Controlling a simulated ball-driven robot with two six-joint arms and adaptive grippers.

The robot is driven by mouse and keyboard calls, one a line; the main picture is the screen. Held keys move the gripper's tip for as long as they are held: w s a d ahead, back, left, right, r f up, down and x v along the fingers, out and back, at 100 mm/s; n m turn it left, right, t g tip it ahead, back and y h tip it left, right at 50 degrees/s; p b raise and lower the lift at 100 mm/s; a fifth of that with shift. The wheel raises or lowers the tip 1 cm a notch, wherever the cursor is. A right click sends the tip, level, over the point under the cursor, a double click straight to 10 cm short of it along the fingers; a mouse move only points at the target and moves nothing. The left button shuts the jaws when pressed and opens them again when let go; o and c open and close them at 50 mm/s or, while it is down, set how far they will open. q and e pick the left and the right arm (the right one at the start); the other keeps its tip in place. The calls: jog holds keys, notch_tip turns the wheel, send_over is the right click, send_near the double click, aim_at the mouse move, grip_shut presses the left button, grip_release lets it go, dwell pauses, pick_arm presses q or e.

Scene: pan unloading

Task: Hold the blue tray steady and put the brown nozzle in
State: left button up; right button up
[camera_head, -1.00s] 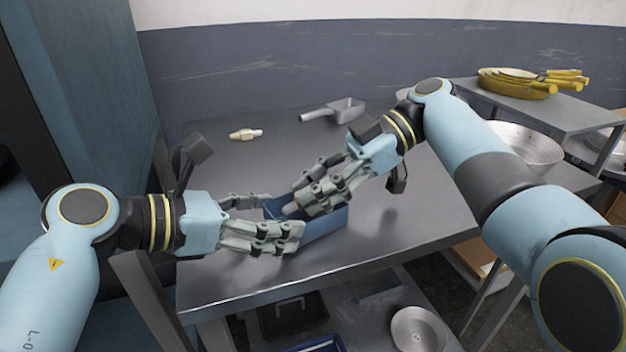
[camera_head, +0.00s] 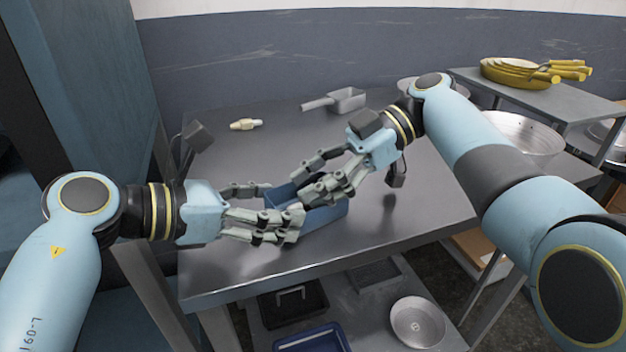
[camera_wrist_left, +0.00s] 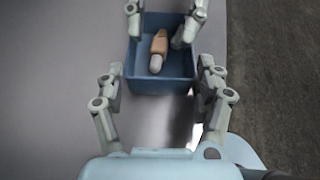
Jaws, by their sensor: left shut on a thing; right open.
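The blue tray (camera_head: 325,214) stands on the metal table near its front edge. My left gripper (camera_head: 276,212) is shut on the tray's near end, with fingers along both sides, as the left wrist view (camera_wrist_left: 160,88) shows. The brown nozzle (camera_wrist_left: 158,47) lies inside the tray in the left wrist view, its pale tip towards my left gripper. In the head view it is mostly hidden by fingers. My right gripper (camera_head: 305,186) is open over the tray's far part, its fingers apart from the nozzle.
A similar tan piece with pale ends (camera_head: 245,124) lies at the table's back left. A metal scoop (camera_head: 345,100) lies at the back. The table's right part is clear.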

jog(key=shift+d+f, duration=0.1)
jog(key=shift+f, duration=0.05)
jog(key=v, duration=1.2)
pick_arm(q)
jog(key=o, duration=1.3)
jog(key=shift+c, duration=0.2)
